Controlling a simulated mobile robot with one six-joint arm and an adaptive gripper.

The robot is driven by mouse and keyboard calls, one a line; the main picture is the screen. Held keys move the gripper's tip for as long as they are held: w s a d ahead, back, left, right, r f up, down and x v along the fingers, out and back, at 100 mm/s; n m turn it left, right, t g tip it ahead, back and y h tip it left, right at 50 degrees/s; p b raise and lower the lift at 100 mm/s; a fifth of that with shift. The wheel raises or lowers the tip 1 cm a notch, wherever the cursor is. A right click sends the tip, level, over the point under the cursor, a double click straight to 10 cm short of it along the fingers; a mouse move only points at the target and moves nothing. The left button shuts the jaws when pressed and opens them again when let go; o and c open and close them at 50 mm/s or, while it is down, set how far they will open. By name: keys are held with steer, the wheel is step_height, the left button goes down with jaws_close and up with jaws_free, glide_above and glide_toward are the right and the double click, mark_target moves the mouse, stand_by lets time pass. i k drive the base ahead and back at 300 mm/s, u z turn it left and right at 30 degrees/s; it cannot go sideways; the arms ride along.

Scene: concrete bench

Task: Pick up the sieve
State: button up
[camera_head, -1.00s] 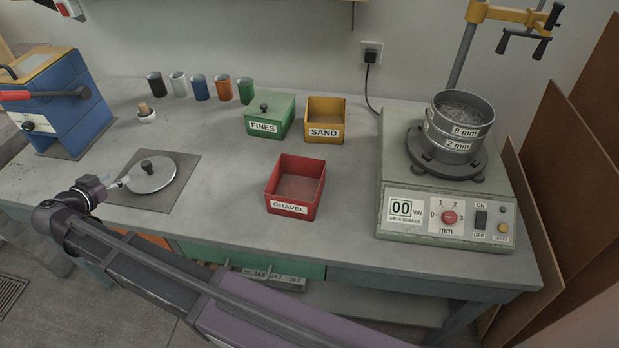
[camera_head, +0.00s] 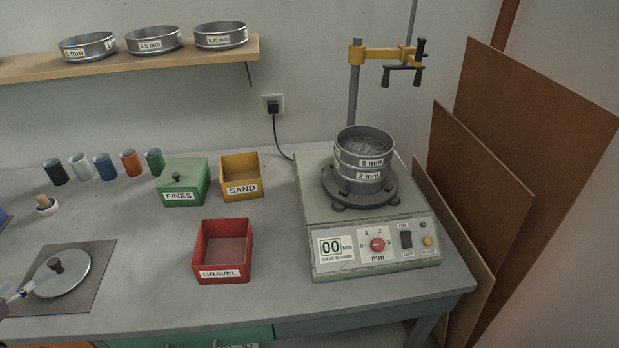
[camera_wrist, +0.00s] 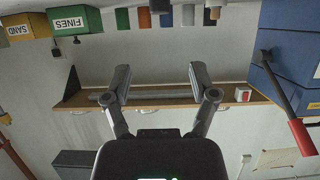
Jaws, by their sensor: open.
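Two stacked metal sieves sit on the shaker: the 8 mm sieve (camera_head: 364,146) on top, with grey gravel in it, and the 2 mm sieve (camera_head: 361,173) below. Three more sieves stand on the wall shelf: 1 mm (camera_head: 87,47), 0.5 mm (camera_head: 153,40) and 0.25 mm (camera_head: 221,36). My gripper (camera_wrist: 160,76) is open and empty in the wrist view, which is upside down and looks towards the wall and shelf. In the head view only a bit of it shows at the lower left edge, by the round metal lid (camera_head: 62,272), far from the shaker.
The sieve shaker (camera_head: 325,209) has a yellow clamp (camera_head: 385,54) on a post above the sieves. Open red GRAVEL (camera_head: 205,253) and yellow SAND (camera_head: 240,190) boxes and a lidded green FINES box (camera_head: 182,188) stand mid-bench. Brown boards (camera_head: 480,190) lean at right.

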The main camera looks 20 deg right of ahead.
mark_target(361, 148)
steer(key=k, duration=0.95)
